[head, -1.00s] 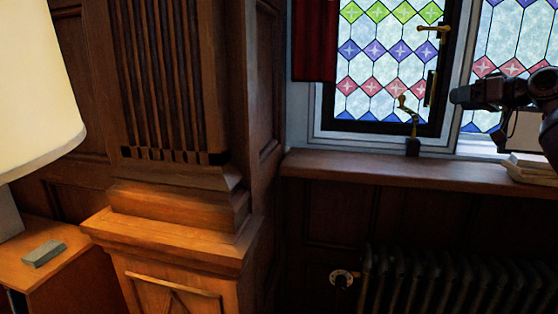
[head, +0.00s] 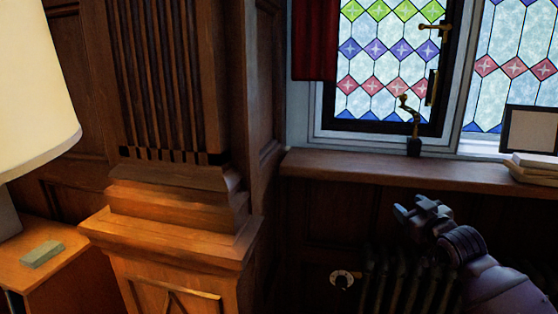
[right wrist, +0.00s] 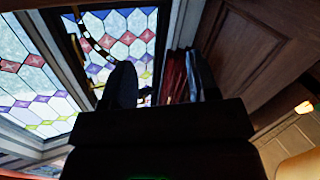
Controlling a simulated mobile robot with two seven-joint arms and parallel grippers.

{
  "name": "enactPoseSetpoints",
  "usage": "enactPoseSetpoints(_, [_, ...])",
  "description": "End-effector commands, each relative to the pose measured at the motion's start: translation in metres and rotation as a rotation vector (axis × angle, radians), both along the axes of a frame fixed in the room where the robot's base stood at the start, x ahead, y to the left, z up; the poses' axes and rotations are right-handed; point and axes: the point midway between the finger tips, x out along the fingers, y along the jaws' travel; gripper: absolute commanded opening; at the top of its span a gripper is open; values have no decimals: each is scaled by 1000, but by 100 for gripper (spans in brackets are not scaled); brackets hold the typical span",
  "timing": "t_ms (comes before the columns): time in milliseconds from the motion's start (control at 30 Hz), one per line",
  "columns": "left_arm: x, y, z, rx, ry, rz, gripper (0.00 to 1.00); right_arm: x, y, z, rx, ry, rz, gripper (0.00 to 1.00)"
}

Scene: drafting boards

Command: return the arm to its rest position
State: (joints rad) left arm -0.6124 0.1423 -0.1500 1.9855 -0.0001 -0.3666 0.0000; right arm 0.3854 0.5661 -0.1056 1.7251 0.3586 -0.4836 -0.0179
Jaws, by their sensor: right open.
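My right gripper (head: 421,207) is in the lower right of the head view, below the level of the window sill and in front of the radiator. In the right wrist view its two dark fingers (right wrist: 165,88) stand apart with nothing between them, so it is open and empty. Beyond the fingers, that view shows the stained-glass window (right wrist: 125,40) and a dark red curtain (right wrist: 178,75). My right arm comes in from the lower right corner of the head view. My left gripper does not show in either view.
A wooden window sill (head: 390,171) carries a small brass-handled object (head: 412,130), a framed card (head: 530,131) and stacked books (head: 535,170). A dark radiator (head: 385,285) stands below. A wooden pillar (head: 170,220) and a lamp (head: 35,90) beside a small green block (head: 42,254) are at left.

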Motion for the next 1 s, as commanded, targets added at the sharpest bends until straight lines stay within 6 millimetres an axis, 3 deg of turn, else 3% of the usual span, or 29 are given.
enactPoseSetpoints(33, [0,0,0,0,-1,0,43,-15,7,-26,0,12,-2,54])
enactPoseSetpoints(100, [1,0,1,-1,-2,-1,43,-35,14,-54,-6,20,-6,54])
enactPoseSetpoints(400, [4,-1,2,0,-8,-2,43,-131,36,-159,-1,100,-49,54])
enactPoseSetpoints(800, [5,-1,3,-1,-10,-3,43,-281,50,-279,95,348,-161,54])
enactPoseSetpoints(1000, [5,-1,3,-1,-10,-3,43,-345,50,-323,138,476,-219,54])
